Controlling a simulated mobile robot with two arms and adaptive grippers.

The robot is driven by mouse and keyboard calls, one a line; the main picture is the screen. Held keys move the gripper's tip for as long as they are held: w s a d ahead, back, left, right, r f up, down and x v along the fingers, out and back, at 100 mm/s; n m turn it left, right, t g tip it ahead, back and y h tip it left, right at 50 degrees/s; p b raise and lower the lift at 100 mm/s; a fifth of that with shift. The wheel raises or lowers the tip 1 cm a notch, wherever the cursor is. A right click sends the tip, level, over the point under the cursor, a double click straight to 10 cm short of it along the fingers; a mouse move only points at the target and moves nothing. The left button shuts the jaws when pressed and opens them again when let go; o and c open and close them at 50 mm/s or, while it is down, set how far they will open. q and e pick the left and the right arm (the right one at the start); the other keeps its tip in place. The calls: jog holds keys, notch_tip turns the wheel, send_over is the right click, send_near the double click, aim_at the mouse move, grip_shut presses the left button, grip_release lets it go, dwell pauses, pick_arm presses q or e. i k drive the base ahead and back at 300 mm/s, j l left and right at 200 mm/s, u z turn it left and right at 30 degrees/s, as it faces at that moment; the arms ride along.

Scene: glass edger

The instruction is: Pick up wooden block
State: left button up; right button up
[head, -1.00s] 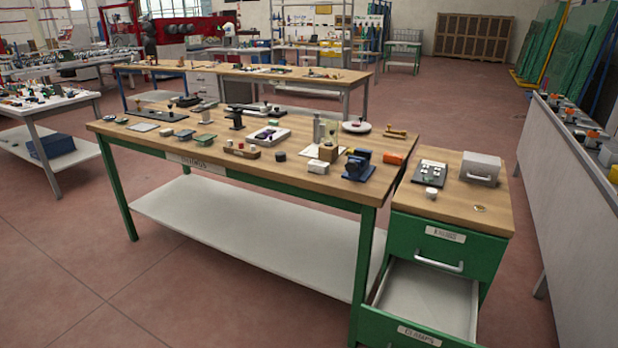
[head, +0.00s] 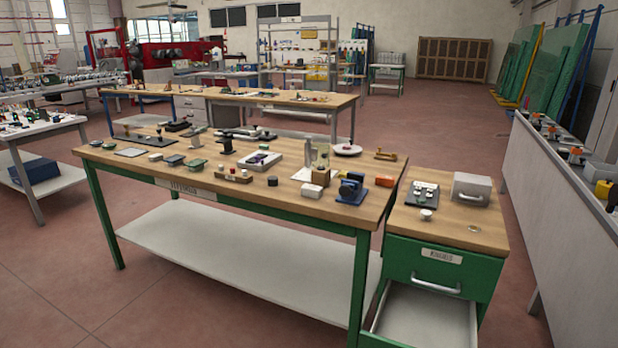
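A small tan wooden block (head: 321,177) stands on the green-legged workbench (head: 130,171), near its right front part. A white box (head: 311,190) sits just in front of it and a blue device (head: 351,188) stands to its right. A longer wooden piece with small items on top (head: 233,176) lies further left, and a brown wooden piece (head: 386,156) lies near the back right corner. I cannot tell for sure which of these the task means. Neither of my grippers is in view.
A green drawer cabinet (head: 400,258) adjoins the bench on the right, with its lower drawer (head: 425,318) pulled out. A long grey counter (head: 560,200) stands at the far right. Another wooden-topped table (head: 290,98) is behind. The floor in front is clear.

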aim_at(321, 175)
jog(key=i+j+u, duration=0.1)
jog(key=i, duration=0.55)
jog(key=i+j+u, duration=0.1)
jog(key=i+j, duration=0.2)
jog(key=i, duration=0.4)
